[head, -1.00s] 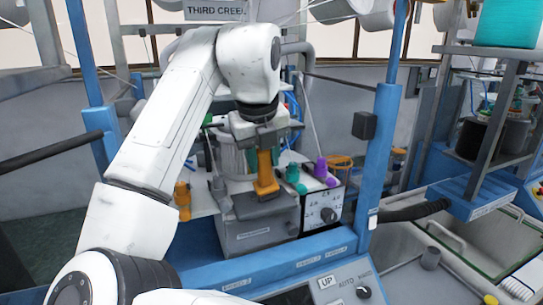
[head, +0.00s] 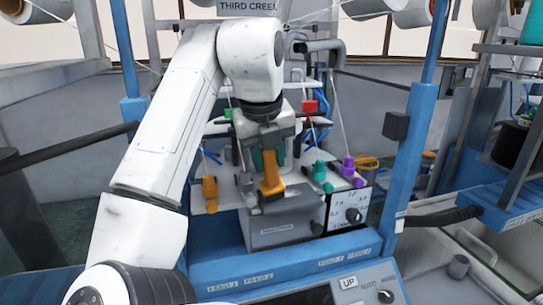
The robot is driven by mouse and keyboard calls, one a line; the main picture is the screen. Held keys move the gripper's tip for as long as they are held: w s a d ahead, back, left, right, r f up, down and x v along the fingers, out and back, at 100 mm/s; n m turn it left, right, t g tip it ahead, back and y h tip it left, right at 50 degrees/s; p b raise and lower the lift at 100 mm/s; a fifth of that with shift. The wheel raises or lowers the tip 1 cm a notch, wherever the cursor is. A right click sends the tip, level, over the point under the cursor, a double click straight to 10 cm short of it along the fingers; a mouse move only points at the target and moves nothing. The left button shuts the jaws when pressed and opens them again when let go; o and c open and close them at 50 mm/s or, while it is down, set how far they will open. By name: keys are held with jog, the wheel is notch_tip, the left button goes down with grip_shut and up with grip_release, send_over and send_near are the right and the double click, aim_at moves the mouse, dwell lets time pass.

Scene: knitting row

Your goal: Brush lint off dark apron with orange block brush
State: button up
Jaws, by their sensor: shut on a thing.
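My gripper (head: 267,150) is in the middle of the head view, pointing down over the machine's grey box. It is shut on an orange block brush (head: 270,176), which hangs roughly upright. A dark block shows at the brush's lower end, just above or against the box top; I cannot tell whether they touch. I cannot clearly make out the dark apron or any lint; the gripper and brush hide part of the surface behind.
A grey box (head: 284,228) with a white dial panel (head: 348,207) stands below the brush. Orange (head: 209,192), teal (head: 320,172) and purple (head: 348,166) pieces stand either side. Blue posts (head: 413,130) and a dark padded bar (head: 440,217) flank the machine.

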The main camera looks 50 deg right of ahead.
jog(key=shift+r, duration=0.1)
jog(key=shift+r, duration=2.9)
jog(key=shift+r, duration=1.5)
jog(key=shift+f, duration=0.1)
jog(key=shift+w+d+f, duration=0.25)
jog(key=shift+w+f, duration=0.05)
jog(key=shift+f, duration=0.2)
jog(key=shift+w+d+f, duration=0.25)
jog(key=shift+f, duration=0.25)
